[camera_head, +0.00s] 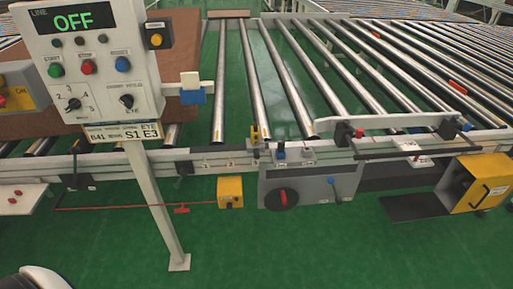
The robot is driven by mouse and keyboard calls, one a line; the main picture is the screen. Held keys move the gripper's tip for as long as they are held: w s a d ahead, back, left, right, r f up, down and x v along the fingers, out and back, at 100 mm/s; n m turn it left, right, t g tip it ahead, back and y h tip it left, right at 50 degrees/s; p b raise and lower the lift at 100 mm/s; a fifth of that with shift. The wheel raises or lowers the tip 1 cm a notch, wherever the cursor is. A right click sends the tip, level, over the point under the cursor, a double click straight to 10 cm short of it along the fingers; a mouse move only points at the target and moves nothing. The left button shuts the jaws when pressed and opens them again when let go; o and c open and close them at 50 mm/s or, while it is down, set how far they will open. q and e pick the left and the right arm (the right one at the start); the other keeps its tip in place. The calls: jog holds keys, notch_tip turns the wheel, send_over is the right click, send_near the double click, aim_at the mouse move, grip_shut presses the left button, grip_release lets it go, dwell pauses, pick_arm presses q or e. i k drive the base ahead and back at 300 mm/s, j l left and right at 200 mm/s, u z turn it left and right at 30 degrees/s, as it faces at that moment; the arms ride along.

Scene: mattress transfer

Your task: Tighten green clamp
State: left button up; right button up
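I cannot make out a clearly green clamp. A small yellowish upright fitting (255,134) stands on the front rail of the roller conveyor, left of a small blue-topped part (280,154). A black and red fitting (343,132) sits at the end of a white bar on the rail. Neither of my grippers is in view.
A control panel (95,50) reading OFF stands on a slanted post (160,205) at left. A grey box (310,188) with a red-handled dial (281,198) hangs below the rail. Yellow boxes (231,191) (474,184) sit beside it. Green floor (330,250) in front is mostly clear.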

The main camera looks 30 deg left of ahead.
aim_at(184, 171)
jog(key=u, duration=1.5)
jog(key=z, duration=0.5)
jog(key=i+j+z, duration=0.15)
jog(key=j+z, duration=0.35)
jog(key=j, duration=0.2)
jog(key=j+z, duration=0.5)
jog(key=j, duration=0.25)
